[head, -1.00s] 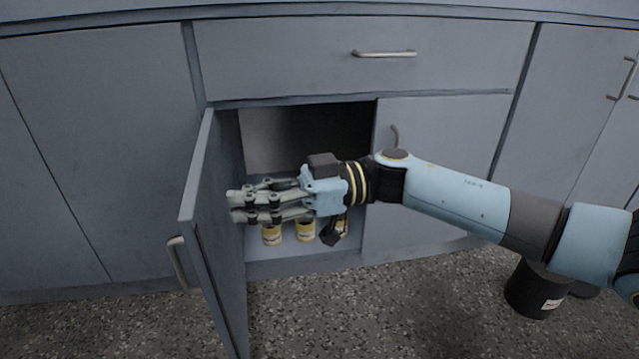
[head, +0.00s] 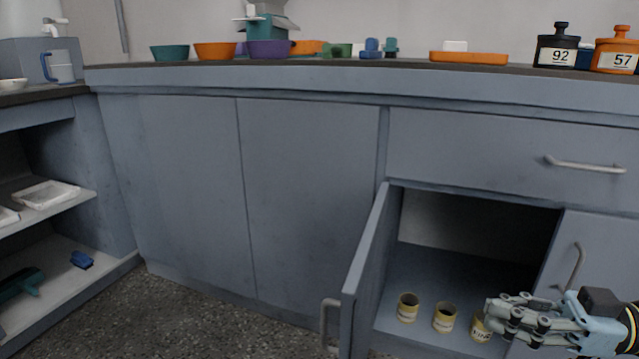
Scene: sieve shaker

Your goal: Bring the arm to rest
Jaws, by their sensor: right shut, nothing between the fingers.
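My right gripper (head: 498,318) is at the lower right of the head view, in front of the open cupboard (head: 455,232). Its fingers are shut with nothing between them and point left. Behind the fingers a labelled yellow tin (head: 480,328) is partly hidden. Two more yellow tins, one in the middle (head: 444,318) and one at the left (head: 408,307), stand upright on the cupboard floor. The left gripper is not in view.
The cupboard door (head: 367,275) stands open to the left of the gripper, its handle (head: 328,322) facing outward. A closed drawer (head: 500,155) is above. The counter holds bowls (head: 215,51), an orange tray (head: 468,57) and numbered jars (head: 557,50). Open shelves (head: 60,215) stand at far left.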

